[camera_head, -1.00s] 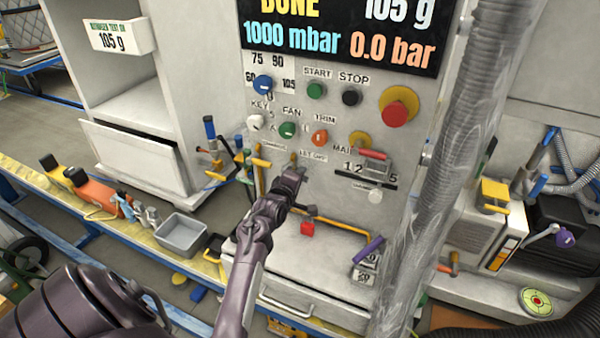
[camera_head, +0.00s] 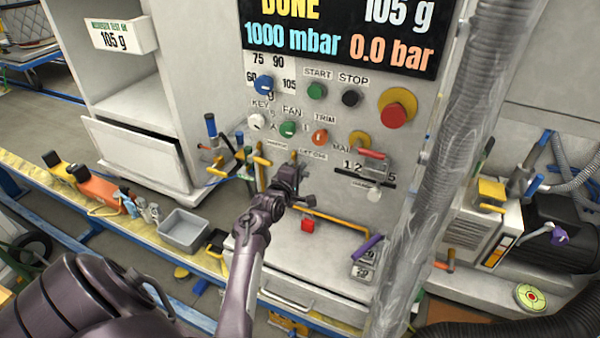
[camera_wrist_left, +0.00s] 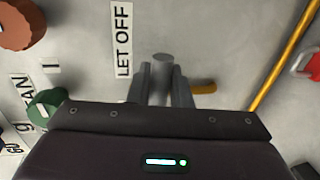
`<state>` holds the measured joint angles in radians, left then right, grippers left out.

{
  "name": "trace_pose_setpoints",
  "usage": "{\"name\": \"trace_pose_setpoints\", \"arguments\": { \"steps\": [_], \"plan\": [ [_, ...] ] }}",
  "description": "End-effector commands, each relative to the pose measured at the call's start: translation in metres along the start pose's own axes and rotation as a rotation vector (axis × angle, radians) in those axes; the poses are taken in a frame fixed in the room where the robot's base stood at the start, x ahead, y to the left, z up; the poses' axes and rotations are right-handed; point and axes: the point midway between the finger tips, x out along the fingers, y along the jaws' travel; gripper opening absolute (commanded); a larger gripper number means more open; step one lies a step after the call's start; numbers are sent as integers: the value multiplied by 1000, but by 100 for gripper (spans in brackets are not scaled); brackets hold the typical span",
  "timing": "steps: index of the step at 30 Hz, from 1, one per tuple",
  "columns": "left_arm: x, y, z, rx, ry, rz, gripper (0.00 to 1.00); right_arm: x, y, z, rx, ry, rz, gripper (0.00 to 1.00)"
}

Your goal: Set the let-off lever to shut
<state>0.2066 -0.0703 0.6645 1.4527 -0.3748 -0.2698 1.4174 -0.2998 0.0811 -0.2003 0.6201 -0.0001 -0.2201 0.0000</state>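The LET OFF label (camera_wrist_left: 122,40) is on the grey panel in the left wrist view, with its text turned sideways. My left gripper (camera_wrist_left: 163,82) is at the panel beside this label. Its two grey fingers are close together, one on each side of a grey round post (camera_wrist_left: 163,65) that appears to be part of the let-off lever. A yellow lever end (camera_wrist_left: 203,88) sticks out past the right finger. The rest of the lever is hidden behind the fingers. In the head view my left gripper (camera_head: 292,188) covers this spot below the labels. My right gripper is not in view.
Above are the FAN knob (camera_head: 288,130), the TRIM knob (camera_head: 319,137) and a red-handled main switch (camera_head: 371,154). A yellow rail (camera_head: 340,222) and a red padlock-like piece (camera_head: 307,225) are below right. A ribbed hose (camera_head: 450,170) runs down at the right.

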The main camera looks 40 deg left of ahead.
Motion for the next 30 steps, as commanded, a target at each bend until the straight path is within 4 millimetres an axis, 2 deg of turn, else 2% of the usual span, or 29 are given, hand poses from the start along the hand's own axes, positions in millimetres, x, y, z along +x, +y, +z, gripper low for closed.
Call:
{"name": "trace_pose_setpoints", "arguments": {
  "steps": [1,4,14,17,27,30],
  "plan": [
    [0,0,0,0,0,0,25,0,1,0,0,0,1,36],
    [0,0,0,0,0,1,36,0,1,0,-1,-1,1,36],
    [-3,0,0,1,1,1,36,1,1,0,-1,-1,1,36],
    [-13,-1,0,2,1,-1,36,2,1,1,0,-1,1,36],
    [-64,-2,0,2,1,0,36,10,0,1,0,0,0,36],
    [-73,-1,0,1,1,-1,36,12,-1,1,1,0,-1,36]
  ]
}}
